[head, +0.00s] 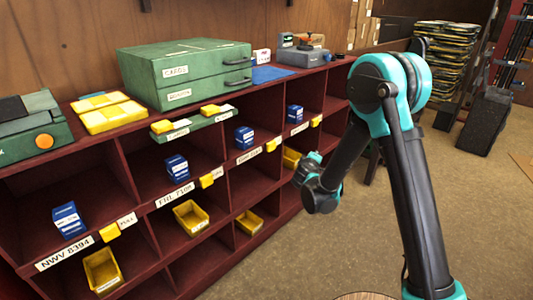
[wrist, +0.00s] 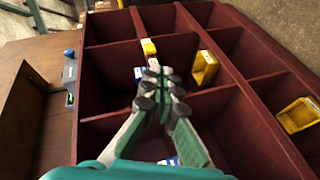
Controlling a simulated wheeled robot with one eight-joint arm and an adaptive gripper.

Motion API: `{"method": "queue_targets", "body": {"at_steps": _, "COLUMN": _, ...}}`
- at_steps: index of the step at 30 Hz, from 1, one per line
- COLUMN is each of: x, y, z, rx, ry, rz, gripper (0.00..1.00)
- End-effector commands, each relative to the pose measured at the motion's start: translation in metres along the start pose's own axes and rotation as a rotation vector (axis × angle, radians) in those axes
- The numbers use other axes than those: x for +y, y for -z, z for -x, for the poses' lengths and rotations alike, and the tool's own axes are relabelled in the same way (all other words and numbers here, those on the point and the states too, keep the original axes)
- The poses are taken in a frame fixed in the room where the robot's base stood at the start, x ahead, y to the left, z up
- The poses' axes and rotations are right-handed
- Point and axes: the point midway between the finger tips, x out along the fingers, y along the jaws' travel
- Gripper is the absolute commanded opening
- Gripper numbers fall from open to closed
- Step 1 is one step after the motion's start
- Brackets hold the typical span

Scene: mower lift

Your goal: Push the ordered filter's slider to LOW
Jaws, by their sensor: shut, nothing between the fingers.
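Blue filter boxes stand in the red shelf's cubbies: one at the lower left (head: 69,220), one above the FTL 710R label (head: 177,167), and two farther right (head: 244,137) (head: 295,114). Yellow sliders sit on the front rails beside the labels, by NWV 8394 (head: 109,232), by FTL 710R (head: 206,181), and farther right (head: 270,146) (head: 315,121). I cannot tell which filter is ordered. My gripper (head: 303,172) is shut and empty, in front of the shelf's right part. In the wrist view its fingertips (wrist: 163,75) point toward a yellow slider (wrist: 148,47); contact is unclear.
The red shelf (head: 285,210) has yellow bins (head: 190,216) in its lower cubbies. A green cabinet (head: 185,75) and yellow cases (head: 108,112) stand on top. The floor (head: 290,270) in front is clear. Stacked goods (head: 440,60) stand behind my arm.

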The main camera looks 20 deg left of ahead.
Motion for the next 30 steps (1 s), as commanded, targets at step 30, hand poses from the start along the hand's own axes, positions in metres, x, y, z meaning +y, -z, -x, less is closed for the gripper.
{"method": "queue_targets", "body": {"at_steps": 30, "x": -0.149, "y": 0.189, "z": 0.043, "rx": 0.404, "ry": -0.209, "rz": 0.350, "gripper": 0.00}}
